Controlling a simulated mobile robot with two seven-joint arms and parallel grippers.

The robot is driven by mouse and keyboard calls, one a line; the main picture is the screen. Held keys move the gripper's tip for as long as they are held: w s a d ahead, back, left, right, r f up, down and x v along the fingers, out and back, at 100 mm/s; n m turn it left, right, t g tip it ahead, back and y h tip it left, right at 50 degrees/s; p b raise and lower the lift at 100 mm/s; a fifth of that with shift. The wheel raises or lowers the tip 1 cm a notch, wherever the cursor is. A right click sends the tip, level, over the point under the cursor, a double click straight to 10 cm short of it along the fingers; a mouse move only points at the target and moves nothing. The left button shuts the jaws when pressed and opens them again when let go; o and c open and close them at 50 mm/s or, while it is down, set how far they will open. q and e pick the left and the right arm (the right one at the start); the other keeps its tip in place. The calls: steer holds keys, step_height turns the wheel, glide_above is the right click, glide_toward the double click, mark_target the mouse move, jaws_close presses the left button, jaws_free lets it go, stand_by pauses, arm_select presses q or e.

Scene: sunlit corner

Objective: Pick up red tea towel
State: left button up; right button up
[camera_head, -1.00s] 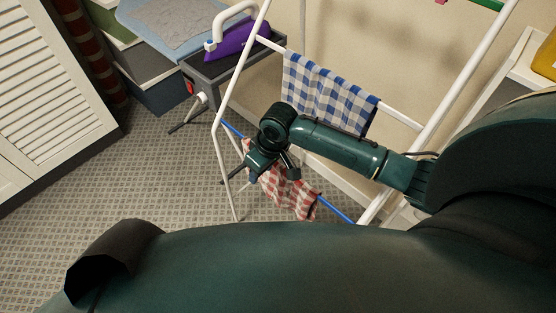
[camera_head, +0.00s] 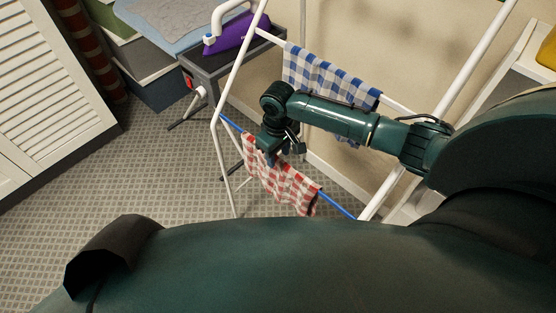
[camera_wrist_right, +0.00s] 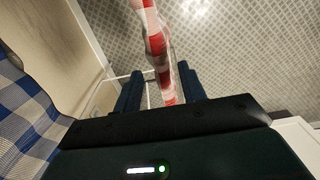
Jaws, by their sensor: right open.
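The red-and-white checked tea towel (camera_head: 283,186) hangs over the blue lower rail (camera_head: 337,204) of the white drying rack. My right gripper (camera_head: 280,152) is just above the towel's upper edge in the head view and hides a little of it. In the right wrist view the towel (camera_wrist_right: 157,45) shows edge-on as a narrow strip. Its near end lies between the two dark fingers of my right gripper (camera_wrist_right: 161,92), which stand apart on either side of it. The fingers are open and not closed on the cloth. My left gripper is not in view.
A blue-and-white checked towel (camera_head: 325,78) hangs on the rack's upper rail, close behind my right arm. The rack's white legs (camera_head: 221,150) stand around the red towel. A purple iron (camera_head: 232,36) stands on a grey stand behind. Carpet at left is clear.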

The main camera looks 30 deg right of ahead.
steer(key=shift+f, duration=0.5)
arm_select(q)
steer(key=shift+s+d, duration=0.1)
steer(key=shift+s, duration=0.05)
arm_select(e)
steer(key=shift+f, duration=0.55)
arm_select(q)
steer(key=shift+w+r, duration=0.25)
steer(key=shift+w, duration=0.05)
arm_select(e)
steer(key=c, duration=0.5)
jaws_close()
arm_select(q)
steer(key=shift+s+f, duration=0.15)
